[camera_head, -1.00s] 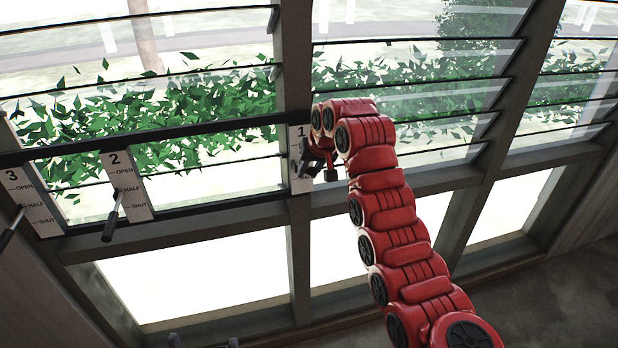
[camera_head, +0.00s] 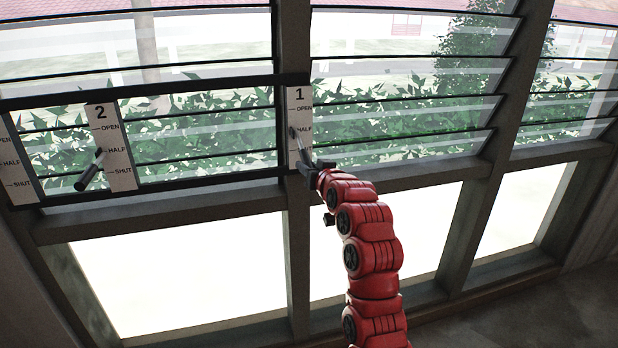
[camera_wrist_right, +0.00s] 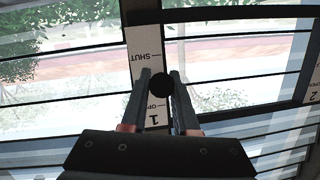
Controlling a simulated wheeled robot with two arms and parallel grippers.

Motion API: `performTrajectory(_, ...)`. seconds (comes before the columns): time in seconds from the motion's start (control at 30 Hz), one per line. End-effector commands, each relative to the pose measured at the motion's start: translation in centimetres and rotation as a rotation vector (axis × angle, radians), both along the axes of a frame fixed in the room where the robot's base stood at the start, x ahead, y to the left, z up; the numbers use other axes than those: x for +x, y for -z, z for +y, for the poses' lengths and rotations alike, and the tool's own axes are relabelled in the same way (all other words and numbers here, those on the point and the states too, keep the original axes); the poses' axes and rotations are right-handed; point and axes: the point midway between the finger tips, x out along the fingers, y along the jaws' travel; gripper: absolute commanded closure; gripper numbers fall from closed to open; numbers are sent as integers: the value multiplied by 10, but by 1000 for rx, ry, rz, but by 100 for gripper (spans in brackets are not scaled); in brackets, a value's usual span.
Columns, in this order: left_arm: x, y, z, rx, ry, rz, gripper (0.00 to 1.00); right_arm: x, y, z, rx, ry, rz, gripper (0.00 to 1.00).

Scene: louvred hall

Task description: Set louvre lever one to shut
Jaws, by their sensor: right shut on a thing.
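Louvre lever one (camera_head: 298,142) is a grey lever on the white plate marked 1 (camera_head: 294,98), on the window post. Its base shows beside the HALF mark, and it slants down and out to my right gripper (camera_head: 311,172). The SHUT mark is hidden behind the gripper in the head view but shows in the right wrist view, where the plate (camera_wrist_right: 146,46) appears upside down. There the gripper (camera_wrist_right: 160,76) has its two fingers around the lever's dark round end (camera_wrist_right: 160,83), shut on it. My left gripper is not in view.
A third plate (camera_head: 14,165) is cut by the left edge. Glass louvre slats (camera_head: 410,112) and dark window posts (camera_head: 297,265) surround the levers. Plants show outside.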

Motion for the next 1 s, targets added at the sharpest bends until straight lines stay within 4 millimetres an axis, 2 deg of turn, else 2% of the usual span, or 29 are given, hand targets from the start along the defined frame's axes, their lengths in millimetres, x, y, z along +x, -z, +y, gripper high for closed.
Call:
performTrajectory(0.03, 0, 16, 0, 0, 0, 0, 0, 2, 16, 0, 8, 1, -26, 100)
performTrajectory(0.2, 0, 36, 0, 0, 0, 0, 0, 8, 24, 1, 35, 2, -132, 100)
performTrajectory(0.4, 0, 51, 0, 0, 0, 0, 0, 13, 30, 3, 54, 0, -206, 100)
performTrajectory(1.0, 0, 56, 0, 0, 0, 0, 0, 15, 28, 4, 66, 1, -251, 100)
